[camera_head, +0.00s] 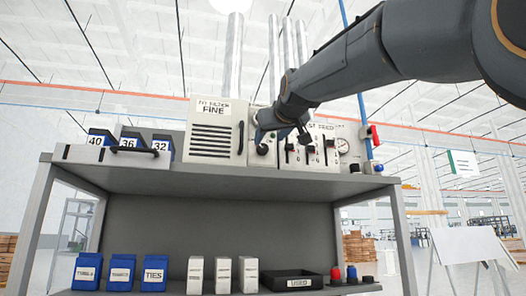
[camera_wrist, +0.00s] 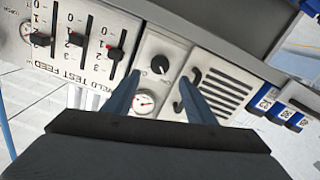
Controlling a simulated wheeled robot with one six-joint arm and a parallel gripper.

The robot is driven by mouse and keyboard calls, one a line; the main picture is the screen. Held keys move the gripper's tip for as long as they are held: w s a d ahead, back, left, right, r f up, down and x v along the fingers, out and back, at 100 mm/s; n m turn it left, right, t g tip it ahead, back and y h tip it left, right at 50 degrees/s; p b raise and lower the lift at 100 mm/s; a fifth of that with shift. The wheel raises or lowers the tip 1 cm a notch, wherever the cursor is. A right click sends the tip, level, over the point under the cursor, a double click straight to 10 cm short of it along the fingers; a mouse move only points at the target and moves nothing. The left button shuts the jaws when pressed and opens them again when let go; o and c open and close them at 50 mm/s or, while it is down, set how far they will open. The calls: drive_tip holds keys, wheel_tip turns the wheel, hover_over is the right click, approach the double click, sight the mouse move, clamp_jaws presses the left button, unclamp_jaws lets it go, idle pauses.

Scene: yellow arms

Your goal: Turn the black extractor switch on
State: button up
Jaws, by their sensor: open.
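The black extractor switch (camera_wrist: 160,64) is a round rotary knob with a pale pointer mark on a white panel. It shows in the wrist view just beyond and between my fingertips. In the head view the black switch (camera_head: 262,149) sits low on the panel, right of the box marked FINE. My gripper (camera_wrist: 160,80) is open, with its two blue fingers apart and nothing between them. In the head view my gripper (camera_head: 263,136) is close in front of the panel, partly covering it. I cannot tell whether a finger touches the knob.
A round gauge (camera_wrist: 145,103) shows between my fingers. Slider switches (camera_wrist: 115,45) stand beside the knob, and the vented FINE box (camera_head: 212,130) with a black handle is on its other side. Blue boxes (camera_head: 132,140) stand on the shelf. A red-handled valve (camera_head: 374,136) is at the right.

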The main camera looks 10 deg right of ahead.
sight(263, 147)
drive_tip(key=w+p, duration=0.3)
drive_tip(key=w, duration=0.4)
drive_tip(key=shift+w+r, duration=0.1)
drive_tip(key=shift+w, duration=0.2)
drive_tip(key=c, duration=1)
